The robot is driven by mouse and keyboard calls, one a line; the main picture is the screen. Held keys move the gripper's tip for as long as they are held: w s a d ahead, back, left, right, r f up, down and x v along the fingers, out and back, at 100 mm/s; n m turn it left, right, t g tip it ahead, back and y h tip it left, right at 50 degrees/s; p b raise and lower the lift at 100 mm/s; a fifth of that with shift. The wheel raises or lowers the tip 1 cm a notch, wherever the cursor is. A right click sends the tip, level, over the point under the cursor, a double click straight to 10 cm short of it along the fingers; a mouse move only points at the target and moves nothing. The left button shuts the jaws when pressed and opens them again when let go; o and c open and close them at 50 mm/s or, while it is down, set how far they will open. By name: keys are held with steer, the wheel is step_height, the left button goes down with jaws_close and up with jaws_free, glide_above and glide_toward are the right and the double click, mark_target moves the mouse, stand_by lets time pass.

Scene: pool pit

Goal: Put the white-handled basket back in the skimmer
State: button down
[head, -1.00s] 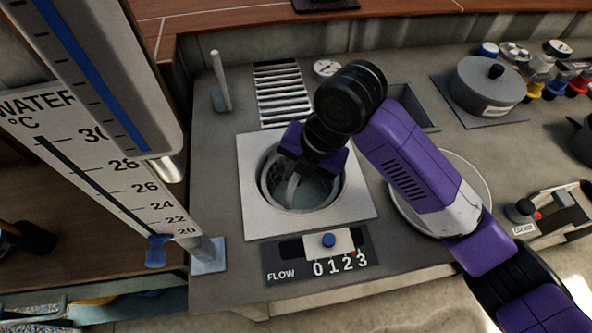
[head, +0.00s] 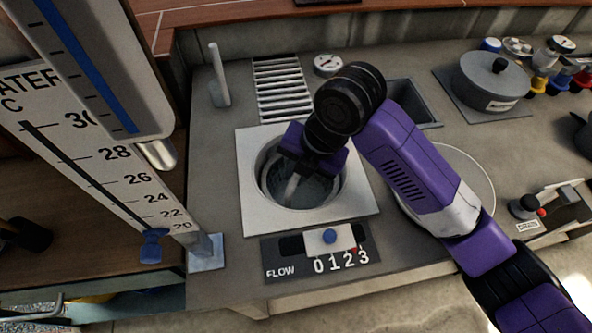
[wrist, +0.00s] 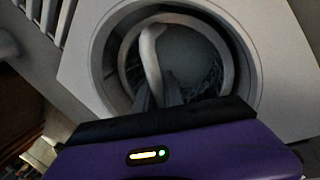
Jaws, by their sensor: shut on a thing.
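The skimmer is a round opening in a square white plate (head: 252,212) on the grey deck, and the plate also shows in the wrist view (wrist: 80,62). The basket (wrist: 217,42) is inside the opening, its round rim showing below the level of the plate. Its white handle (wrist: 150,52) arches up from the basket; in the head view the handle (head: 291,188) shows below my gripper. My gripper (wrist: 158,98) is shut on the handle, over the opening. My wrist hides the far part of the opening in the head view.
A flow slider (head: 329,237) marked 0 to 3 lies in front of the plate. A slatted grate (head: 282,88) and a gauge (head: 327,64) are behind. A large thermometer (head: 110,150) stands at the left. A lidded grey pot (head: 490,84) is at the right.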

steer(key=shift+f+b, duration=1.35)
steer(key=shift+f, duration=0.65)
steer(key=shift+f, duration=0.3)
steer(key=c, duration=1.4)
jaws_free()
steer(key=shift+o, duration=0.4)
steer(key=shift+o, duration=0.6)
steer(key=shift+r, duration=0.1)
steer(key=shift+r+p, duration=1.7)
steer(key=shift+r, duration=0.75)
